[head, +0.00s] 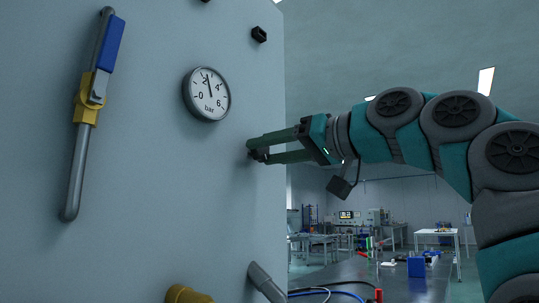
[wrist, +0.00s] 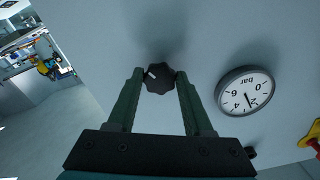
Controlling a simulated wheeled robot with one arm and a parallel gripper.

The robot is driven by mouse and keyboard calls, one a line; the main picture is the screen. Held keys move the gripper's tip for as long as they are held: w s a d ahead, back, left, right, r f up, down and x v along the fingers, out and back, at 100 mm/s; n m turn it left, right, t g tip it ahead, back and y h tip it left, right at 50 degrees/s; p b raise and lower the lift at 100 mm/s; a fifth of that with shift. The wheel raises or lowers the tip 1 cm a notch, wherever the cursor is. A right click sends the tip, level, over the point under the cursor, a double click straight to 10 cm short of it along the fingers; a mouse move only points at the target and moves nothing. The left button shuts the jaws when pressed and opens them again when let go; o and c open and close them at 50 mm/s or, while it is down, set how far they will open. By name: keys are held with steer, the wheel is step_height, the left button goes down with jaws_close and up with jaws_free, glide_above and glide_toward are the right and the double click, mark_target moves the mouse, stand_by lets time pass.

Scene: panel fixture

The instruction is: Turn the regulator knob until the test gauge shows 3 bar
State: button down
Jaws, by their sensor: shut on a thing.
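The regulator knob (wrist: 160,79) is black and lobed with a white mark on its upper left, in the wrist view. My gripper (wrist: 158,73) is shut on it, one fingertip on each side. In the head view my gripper (head: 253,149) reaches the panel from the right, and its fingers mostly hide the knob. The test gauge (head: 207,94) is a round white dial with a grey rim, left of and above the gripper. Its needle points nearly straight up, between 2 and 4. The gauge also shows turned over in the wrist view (wrist: 246,91).
A blue-handled lever (head: 112,45) with a yellow valve body sits on a grey pipe at the panel's left. A yellow fitting (head: 188,294) and a grey pipe stub (head: 265,281) stick out below. The panel's right edge lies close beside the gripper. Workbenches stand far behind.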

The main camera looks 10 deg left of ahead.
steer(key=shift+w+n, duration=0.15)
steer(key=shift+n, duration=0.95)
steer(key=shift+n, duration=0.8)
steer(key=shift+n, duration=1.4)
steer(key=shift+r, duration=0.1)
steer(key=shift+c, duration=1.5)
jaws_free()
steer(key=shift+d, duration=0.1)
